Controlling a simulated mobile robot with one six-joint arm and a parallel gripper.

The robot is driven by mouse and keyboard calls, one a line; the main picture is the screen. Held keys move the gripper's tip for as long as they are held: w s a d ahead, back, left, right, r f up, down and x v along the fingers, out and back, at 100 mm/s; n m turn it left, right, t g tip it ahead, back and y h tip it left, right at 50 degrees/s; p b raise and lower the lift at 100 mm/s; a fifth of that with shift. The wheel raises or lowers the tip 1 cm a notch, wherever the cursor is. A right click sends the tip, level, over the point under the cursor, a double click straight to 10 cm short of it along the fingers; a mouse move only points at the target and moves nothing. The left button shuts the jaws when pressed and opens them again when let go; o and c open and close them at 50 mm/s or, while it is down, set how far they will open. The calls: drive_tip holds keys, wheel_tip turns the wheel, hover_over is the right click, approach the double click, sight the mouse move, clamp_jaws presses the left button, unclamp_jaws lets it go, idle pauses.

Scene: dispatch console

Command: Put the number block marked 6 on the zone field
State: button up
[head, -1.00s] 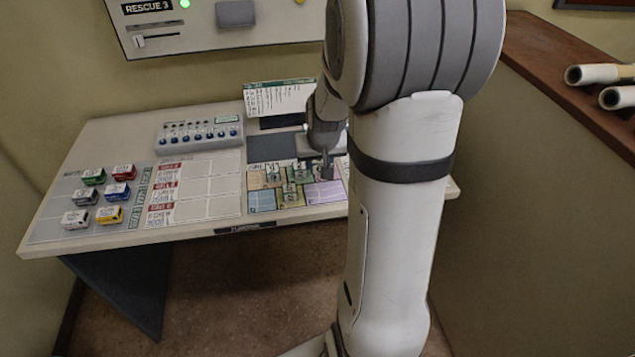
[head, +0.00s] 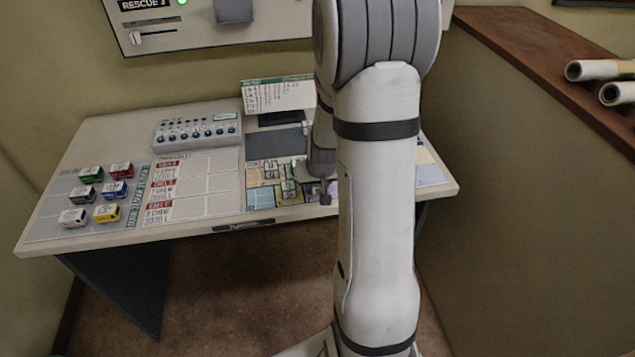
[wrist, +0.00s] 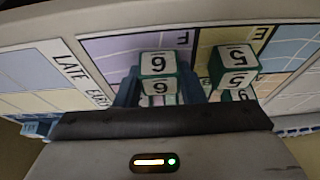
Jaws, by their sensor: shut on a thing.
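The number block marked 6 (wrist: 158,65) is white with green edges. It sits between the two blue fingers of my gripper (wrist: 160,88) in the wrist view, and the fingers are shut on it. In the head view my gripper (head: 325,194) is over the right part of the coloured zone map (head: 262,199), near the desk's front edge; the block cannot be made out there. A block marked 5 (wrist: 235,62) stands just right of my gripper in the wrist view. I cannot read which field is labelled zone; a sheet with red headings and blank boxes (head: 192,188) lies left of the map.
Several coloured vehicle blocks (head: 108,213) stand at the desk's left. A switch box (head: 197,131) and an upright printed card (head: 277,95) are at the back. More number blocks (head: 288,190) stand on the map. My arm hides part of the desk's right side.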

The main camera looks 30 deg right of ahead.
drive_tip(key=o, duration=1)
drive_tip(key=shift+c, duration=0.2)
drive_tip(key=shift+r+p, duration=0.3)
drive_tip(key=shift+r, duration=0.15)
drive_tip(key=v, duration=1.1)
drive_tip(key=s+a+r+n, duration=0.1)
drive_tip(key=s+a+r, duration=0.3)
drive_tip(key=s+a, duration=0.2)
drive_tip(key=s+a+r+n+g+y, duration=0.1)
drive_tip(key=s+a+r+n, duration=0.1)
drive_tip(key=s+a+r, duration=0.2)
drive_tip(key=s+a, duration=0.3)
drive_tip(key=s, duration=0.2)
drive_tip(key=shift+s, duration=0.1)
drive_tip(key=shift+c, duration=0.4)
